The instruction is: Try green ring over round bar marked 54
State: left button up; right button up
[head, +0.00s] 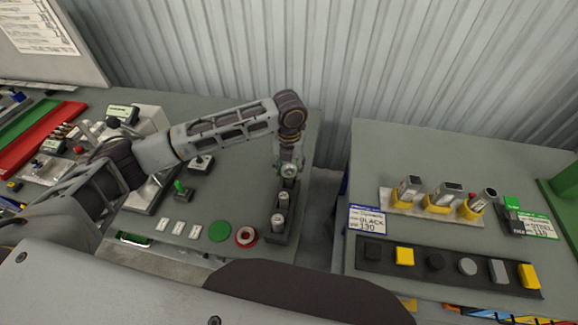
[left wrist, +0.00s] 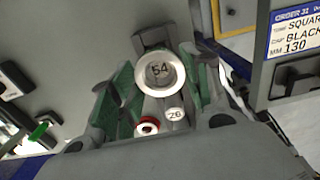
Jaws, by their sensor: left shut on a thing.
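My left gripper (head: 289,158) is over the far end of a dark narrow rack (head: 271,240). In the left wrist view the gripper (left wrist: 160,82) is shut on a pale metal ring (left wrist: 178,84); green shows along the fingers on both sides, but the ring's face looks pale. The round bar marked 54 (left wrist: 160,70) shows its end face inside the ring's circle. I cannot tell how far down the ring sits on it. A bar marked 28 (left wrist: 175,114) stands beside it, and another bar (head: 277,222) stands at the rack's near end. My right gripper is out of view.
A gap separates this table from the right one, which holds yellow-based pieces (head: 437,207).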

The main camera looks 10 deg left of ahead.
pick_arm(q)
jog(key=shift+f, duration=0.6)
dwell(1.2)
jog(key=o, duration=1.2)
jog(key=shift+r, duration=6)
